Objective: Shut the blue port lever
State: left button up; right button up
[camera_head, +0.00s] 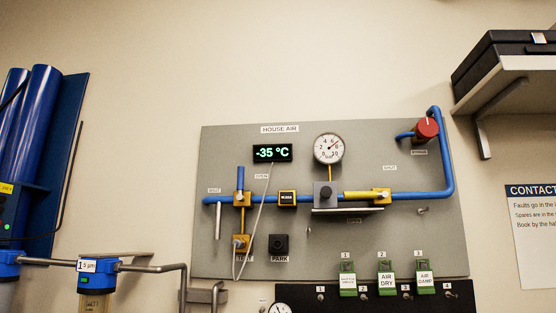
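A blue lever (240,178) stands upright on a brass valve (241,198) at the left of the grey wall panel. A small OPEN label (261,176) is to the right of the lever, and a SHUT label (214,190) is to its lower left. A lower brass valve body (240,243) sits beneath, with a partly covered label under it. A thin pale cable runs down past the valves. Neither of my grippers is in view.
The grey panel (225,150) carries a -35 °C display (272,153), a round gauge (328,148), a yellow lever (358,194), a red knob (427,129) and a black PARK piece (279,244). Green tags (347,278) hang below. A shelf (500,82) juts out at upper right.

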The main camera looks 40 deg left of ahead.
aim_at(241, 172)
jog(key=u, duration=1.4)
